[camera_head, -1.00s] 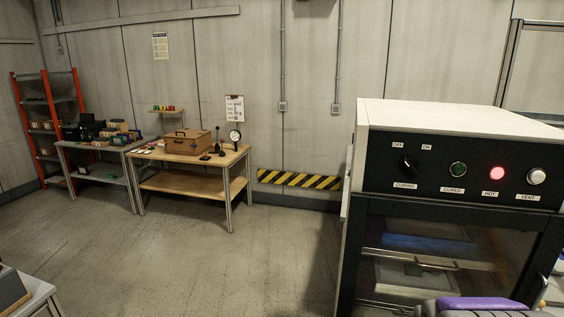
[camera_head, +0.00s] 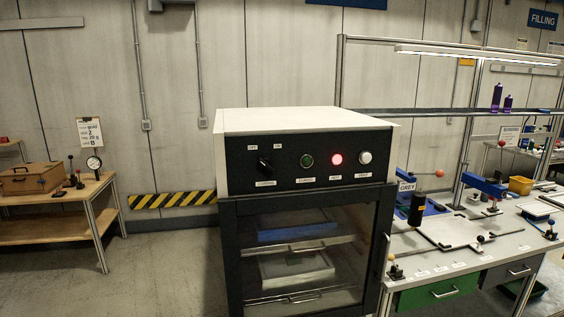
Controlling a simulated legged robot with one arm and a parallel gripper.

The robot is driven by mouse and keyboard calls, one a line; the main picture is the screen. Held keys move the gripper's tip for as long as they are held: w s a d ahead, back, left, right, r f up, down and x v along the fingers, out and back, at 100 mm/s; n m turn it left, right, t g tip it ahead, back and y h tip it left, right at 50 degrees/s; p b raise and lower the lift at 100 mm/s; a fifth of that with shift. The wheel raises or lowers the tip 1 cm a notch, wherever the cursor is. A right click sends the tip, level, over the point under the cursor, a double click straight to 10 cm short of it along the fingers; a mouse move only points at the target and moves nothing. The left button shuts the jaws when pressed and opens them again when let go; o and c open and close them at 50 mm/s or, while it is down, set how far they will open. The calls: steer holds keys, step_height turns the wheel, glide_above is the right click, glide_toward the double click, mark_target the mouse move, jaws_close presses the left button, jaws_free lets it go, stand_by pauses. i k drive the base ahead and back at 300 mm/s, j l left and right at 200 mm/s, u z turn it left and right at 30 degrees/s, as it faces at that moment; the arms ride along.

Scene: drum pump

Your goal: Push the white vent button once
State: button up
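The white vent button (camera_head: 366,157) is a round white knob at the right end of the dark control panel (camera_head: 238,170) on the curing oven. The oven's glass door (camera_head: 300,222) looks shut, with trays on shelves inside. My gripper is not in view.
A workbench (camera_head: 450,240) with clamps, a dark bottle and a green drawer stands close on the oven's right. A wooden table (camera_head: 60,230) with a brown case stands at the left. The floor (camera_head: 170,275) between table and oven is clear.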

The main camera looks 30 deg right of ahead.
mark_target(365, 157)
steer(key=z, duration=1.3)
